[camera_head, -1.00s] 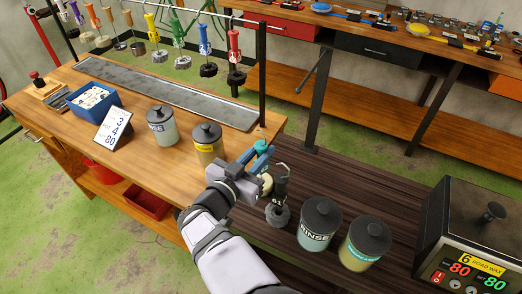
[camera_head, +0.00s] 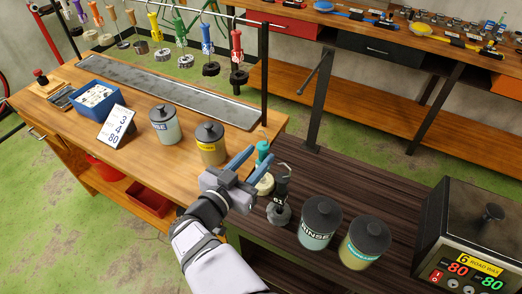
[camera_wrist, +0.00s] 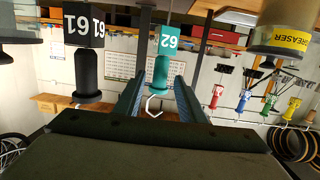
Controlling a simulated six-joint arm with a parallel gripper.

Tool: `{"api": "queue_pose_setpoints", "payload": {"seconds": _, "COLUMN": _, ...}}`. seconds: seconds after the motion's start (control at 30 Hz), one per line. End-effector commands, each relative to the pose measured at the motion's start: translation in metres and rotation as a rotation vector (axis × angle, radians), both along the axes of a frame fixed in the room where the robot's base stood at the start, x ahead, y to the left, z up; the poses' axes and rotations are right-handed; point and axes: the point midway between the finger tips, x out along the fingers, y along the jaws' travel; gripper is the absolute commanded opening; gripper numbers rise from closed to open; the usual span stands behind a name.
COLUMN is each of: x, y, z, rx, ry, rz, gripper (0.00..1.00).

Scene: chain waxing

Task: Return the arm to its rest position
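My gripper (camera_head: 260,158) is above the dark slatted stand, and its two blue fingers are spread open. A teal-handled tool marked 62 (camera_head: 262,150) stands upright with a cream piece at its foot. In the wrist view, which is upside down, the teal tool (camera_wrist: 163,50) with its hook shows in the gap between the open fingers (camera_wrist: 160,88), apart from both. A black-handled tool marked 61 (camera_head: 281,187) stands beside it, right of my gripper; it also shows in the wrist view (camera_wrist: 87,75). The cream piece is partly hidden by my gripper.
Rinse (camera_head: 319,222) and degreaser (camera_head: 364,243) jars stand at right, before a wax heater (camera_head: 470,240). Two more jars (camera_head: 164,125) (camera_head: 209,143) stand on the wooden bench (camera_head: 190,165). Tools hang from a rail above a grey tray (camera_head: 165,90).

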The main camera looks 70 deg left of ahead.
Motion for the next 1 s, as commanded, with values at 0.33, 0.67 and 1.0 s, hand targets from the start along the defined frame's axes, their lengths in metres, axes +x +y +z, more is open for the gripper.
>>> {"api": "queue_pose_setpoints", "payload": {"seconds": 0.33, "x": -0.005, "y": -0.005, "z": 0.001, "rx": 0.0, "ry": 0.0, "rz": 0.0, "gripper": 0.37}}
{"api": "queue_pose_setpoints", "payload": {"seconds": 0.67, "x": 0.0, "y": 0.0, "z": 0.014, "rx": 0.016, "ry": 0.012, "rz": 0.002, "gripper": 0.37}}
{"api": "queue_pose_setpoints", "payload": {"seconds": 1.0, "x": 0.048, "y": 0.032, "z": 0.135, "rx": 0.16, "ry": 0.089, "rz": 0.037, "gripper": 0.37}}
